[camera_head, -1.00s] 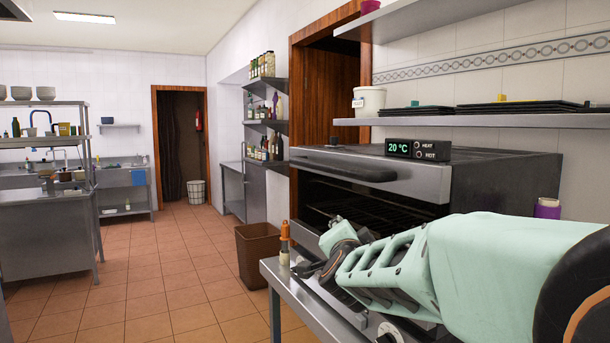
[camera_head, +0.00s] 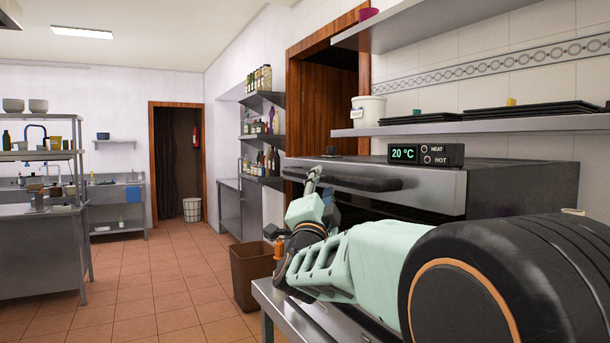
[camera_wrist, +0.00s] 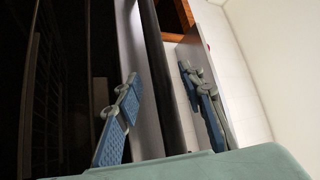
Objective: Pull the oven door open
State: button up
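The oven (camera_head: 520,200) stands at the right, a steel box with a dark front. Its door (camera_head: 430,191) has a steel top strip and looks shut. A dark bar handle (camera_head: 365,184) runs along that strip. My gripper (camera_head: 313,180) is up at the far end of the handle. In the wrist view, the handle (camera_wrist: 166,85) passes between the two blue-padded fingers of my gripper (camera_wrist: 159,76). The fingers are apart, one on each side of the bar, with gaps visible. My arm hides much of the lower door.
A control display (camera_head: 426,154) reading 20 °C sits on top of the oven. A steel table edge (camera_head: 300,318) lies below my arm. A brown bin (camera_head: 252,272) stands on the floor to the left. Wall shelves (camera_head: 480,125) hang above. Tiled floor at left is clear.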

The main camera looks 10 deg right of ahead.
jog(key=shift+p+x, duration=0.3)
jog(key=shift+x, duration=1.7)
jog(key=shift+c, duration=0.3)
grip_shut()
